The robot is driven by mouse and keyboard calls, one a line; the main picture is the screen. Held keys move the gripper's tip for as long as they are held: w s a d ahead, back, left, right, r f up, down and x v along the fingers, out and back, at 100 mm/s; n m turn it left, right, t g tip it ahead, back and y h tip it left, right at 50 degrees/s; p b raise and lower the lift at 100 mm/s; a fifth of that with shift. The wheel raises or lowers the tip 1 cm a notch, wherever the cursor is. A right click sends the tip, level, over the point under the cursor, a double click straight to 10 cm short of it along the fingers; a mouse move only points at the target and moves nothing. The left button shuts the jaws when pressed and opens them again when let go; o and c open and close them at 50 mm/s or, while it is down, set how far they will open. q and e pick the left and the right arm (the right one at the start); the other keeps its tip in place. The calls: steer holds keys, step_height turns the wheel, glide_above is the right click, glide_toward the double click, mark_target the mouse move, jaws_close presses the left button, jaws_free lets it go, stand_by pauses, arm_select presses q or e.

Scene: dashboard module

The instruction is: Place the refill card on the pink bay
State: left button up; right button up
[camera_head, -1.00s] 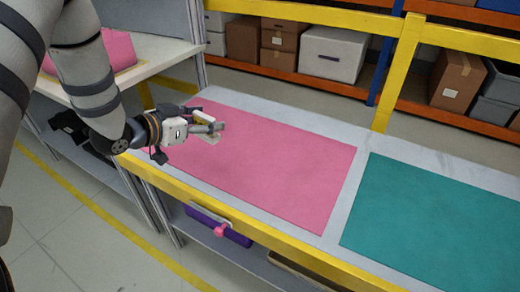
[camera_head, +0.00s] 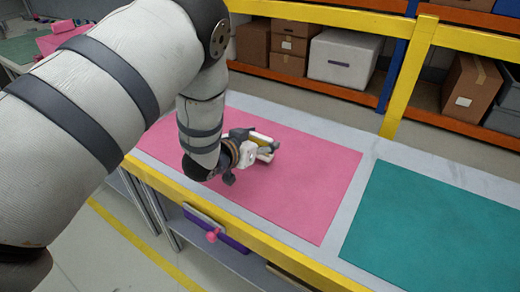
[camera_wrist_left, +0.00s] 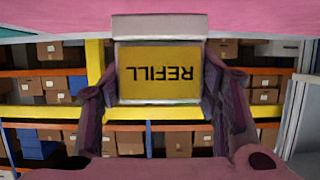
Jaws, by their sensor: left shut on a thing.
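The refill card shows in the left wrist view as a yellow face (camera_wrist_left: 160,75) with upside-down REFILL lettering and a pale band along its top edge. My left gripper (camera_head: 268,149) is shut on it, with a finger at each side in the wrist view. In the head view only a small pale yellow part of the card (camera_head: 261,138) shows at the fingers. The gripper and card are over the middle of the pink bay (camera_head: 310,190). I cannot tell whether the card touches the surface. My right gripper is not in view.
A teal bay (camera_head: 430,225) lies to the right, past a grey strip. A yellow rail (camera_head: 270,243) runs along the bench's front edge, with a purple drawer (camera_head: 228,240) below it. Boxes stand on shelves behind. The right part of the pink bay is clear.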

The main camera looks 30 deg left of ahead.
arm_select(q)
step_height(320, 180, down, 3)
steer(key=shift+s+a, duration=0.1)
steer(key=shift+r, duration=0.15)
steer(key=o, duration=1)
steer(key=shift+o, duration=0.2)
